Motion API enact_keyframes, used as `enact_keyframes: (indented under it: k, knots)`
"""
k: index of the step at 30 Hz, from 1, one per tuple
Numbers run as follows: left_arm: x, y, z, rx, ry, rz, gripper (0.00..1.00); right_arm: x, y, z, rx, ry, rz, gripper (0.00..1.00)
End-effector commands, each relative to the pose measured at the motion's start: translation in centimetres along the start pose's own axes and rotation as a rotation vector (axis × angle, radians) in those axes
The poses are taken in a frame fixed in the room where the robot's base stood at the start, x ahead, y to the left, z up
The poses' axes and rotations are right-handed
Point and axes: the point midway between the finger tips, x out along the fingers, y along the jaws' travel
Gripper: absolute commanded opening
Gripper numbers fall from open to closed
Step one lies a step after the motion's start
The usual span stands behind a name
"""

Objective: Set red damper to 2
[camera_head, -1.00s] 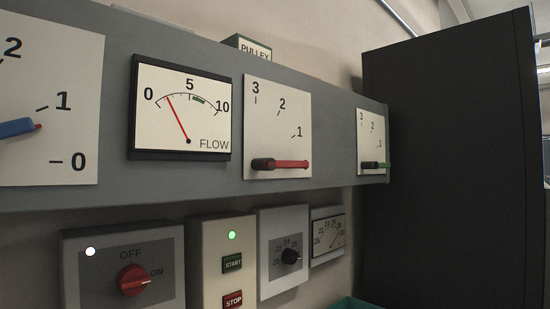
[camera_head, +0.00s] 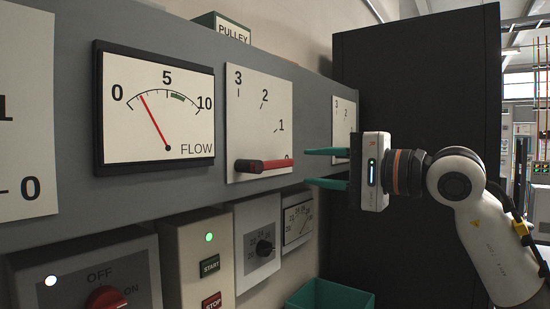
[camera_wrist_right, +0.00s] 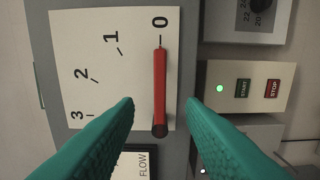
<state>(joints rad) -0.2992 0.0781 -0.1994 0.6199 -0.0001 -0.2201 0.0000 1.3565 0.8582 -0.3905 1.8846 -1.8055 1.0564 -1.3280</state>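The red damper lever (camera_head: 264,165) lies level on its white scale plate (camera_head: 250,108), marked 3, 2, 1 and 0. Its tip points at 0. In the right wrist view the red lever (camera_wrist_right: 159,90) shows between the two teal fingers and beyond them, its tip at the 0 mark. My right gripper (camera_head: 308,167) is open, just to the right of the lever's tip, with one finger higher and one lower. The fingers appear apart from the lever. My left gripper is in neither view.
A flow gauge (camera_head: 155,108) is left of the damper plate, its needle low. Another scale plate (camera_head: 343,122) sits behind my right gripper. Below are a start/stop box (camera_head: 208,265), a knob box (camera_head: 257,235) and a teal bin (camera_head: 335,296). A dark cabinet (camera_head: 420,70) stands at right.

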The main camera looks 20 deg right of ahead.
Motion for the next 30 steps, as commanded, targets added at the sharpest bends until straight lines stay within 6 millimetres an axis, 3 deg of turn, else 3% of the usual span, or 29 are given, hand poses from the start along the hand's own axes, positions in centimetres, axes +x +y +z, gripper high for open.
enact_keyframes:
  k: [6, 12, 25, 26, 30]
  knots:
    - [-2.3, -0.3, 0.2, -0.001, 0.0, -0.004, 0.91, 4.7, 0.4, -0.1, 0.007, 0.006, -0.002, 0.36]
    - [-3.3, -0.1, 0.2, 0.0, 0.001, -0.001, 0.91, 7.5, 0.2, -0.1, 0.007, 0.004, -0.001, 0.36]
    - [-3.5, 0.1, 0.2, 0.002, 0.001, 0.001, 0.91, 8.7, -0.1, 0.0, 0.005, 0.003, -0.001, 0.36]
    - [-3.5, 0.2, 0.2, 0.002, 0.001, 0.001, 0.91, 8.7, -0.1, 0.0, 0.005, 0.003, -0.001, 0.35]
    - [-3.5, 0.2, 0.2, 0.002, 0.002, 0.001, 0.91, 8.7, -0.1, 0.0, 0.005, 0.003, 0.0, 0.12]
